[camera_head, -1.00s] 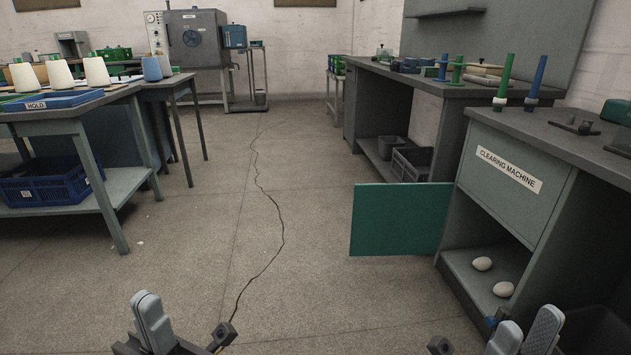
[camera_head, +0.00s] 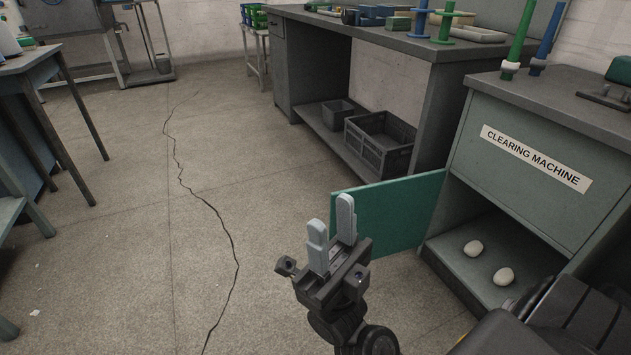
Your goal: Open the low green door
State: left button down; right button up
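The low green door (camera_head: 395,212) stands swung open on the left side of the cabinet marked CLEARING MACHINE (camera_head: 535,158). It juts out to the left over the floor. The compartment behind it is uncovered, and two pale rounded lumps (camera_head: 489,263) lie on its floor. My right gripper (camera_head: 332,236) is in front of the door's left part and hides some of its lower left area. Its two grey fingers stand apart with nothing between them. I cannot tell whether it touches the door. My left gripper is out of view.
A dark grey bench (camera_head: 390,50) with crates on its lower shelf stands behind the door. Green and blue posts (camera_head: 519,45) stand on the cabinet top. A table (camera_head: 30,75) is at the left. The cracked floor (camera_head: 150,230) between is clear.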

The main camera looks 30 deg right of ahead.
aim_at(396, 214)
jog(key=z, duration=0.5)
jog(key=i, duration=0.95)
jog(key=z, duration=1.05)
jog(key=i, duration=0.4)
jog(key=z, duration=0.4)
